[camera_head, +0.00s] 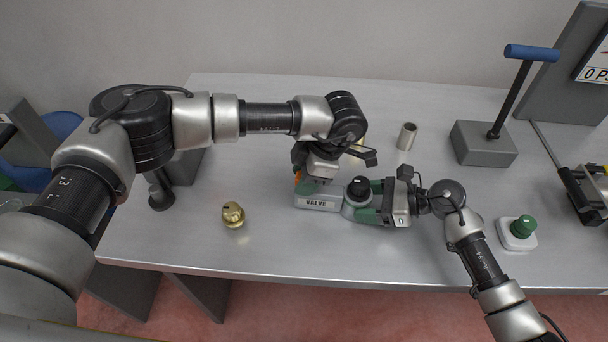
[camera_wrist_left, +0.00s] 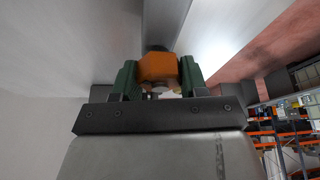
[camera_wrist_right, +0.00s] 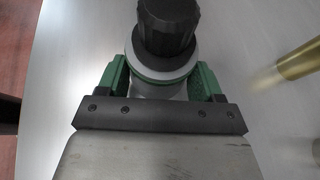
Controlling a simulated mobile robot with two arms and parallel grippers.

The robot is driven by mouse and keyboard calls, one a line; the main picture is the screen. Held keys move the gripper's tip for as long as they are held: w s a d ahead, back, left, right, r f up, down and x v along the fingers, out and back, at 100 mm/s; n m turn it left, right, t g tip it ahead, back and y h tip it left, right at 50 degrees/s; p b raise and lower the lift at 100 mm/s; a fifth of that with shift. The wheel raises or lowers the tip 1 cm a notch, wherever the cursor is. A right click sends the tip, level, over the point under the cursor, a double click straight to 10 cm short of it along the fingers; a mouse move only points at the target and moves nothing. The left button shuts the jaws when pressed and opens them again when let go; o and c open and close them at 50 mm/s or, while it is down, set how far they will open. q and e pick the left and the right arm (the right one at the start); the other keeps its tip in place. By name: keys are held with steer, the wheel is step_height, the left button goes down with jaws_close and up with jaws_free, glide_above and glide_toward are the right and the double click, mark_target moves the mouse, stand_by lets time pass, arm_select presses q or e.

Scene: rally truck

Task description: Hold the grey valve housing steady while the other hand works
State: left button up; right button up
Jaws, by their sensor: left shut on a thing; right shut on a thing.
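The grey valve housing (camera_head: 350,211) with a black ribbed knob (camera_head: 358,186) stands upright on the table, beside a grey block labelled VALVE (camera_head: 316,203). My right gripper (camera_head: 367,203) is shut on the housing from the right. In the right wrist view the housing (camera_wrist_right: 160,88) sits between the green fingers, below the black knob (camera_wrist_right: 168,25). My left gripper (camera_head: 304,178) points down just left of the housing and is shut on an orange piece (camera_wrist_left: 158,68). In the head view, the left wrist hides most of that piece and what lies under it is unclear.
A round brass part (camera_head: 233,215) lies at the front left. A metal cylinder (camera_head: 407,136) stands behind the housing. A grey block with a blue-handled lever (camera_head: 484,142) is at the back right. A green knob on a white base (camera_head: 518,233) is near the front right edge.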

arm_select(q)
steer(key=m, duration=0.1)
steer(key=m+t, duration=0.1)
steer(key=m, duration=0.2)
steer(key=shift+s+d+f+m+t, duration=0.1)
steer(key=shift+s+d+m+t, duration=0.25)
steer(key=shift+m+t, duration=0.05)
steer(key=m, duration=0.2)
steer(key=m+t+h, duration=0.1)
steer(key=m, duration=0.1)
steer(key=shift+m+t, duration=0.3)
steer(key=m, duration=0.2)
steer(key=m+t+h, duration=0.1)
steer(key=m, duration=0.2)
steer(key=shift+a+h, duration=0.1)
steer(key=shift+h, duration=0.2)
steer(key=shift+w+m+t+h, duration=0.1)
steer(key=shift+m+t+h, duration=0.45)
steer(key=shift+m, duration=1.25)
steer(key=o, duration=0.8)
steer(key=shift+o, duration=0.6)
steer(key=shift+w+a, duration=0.1)
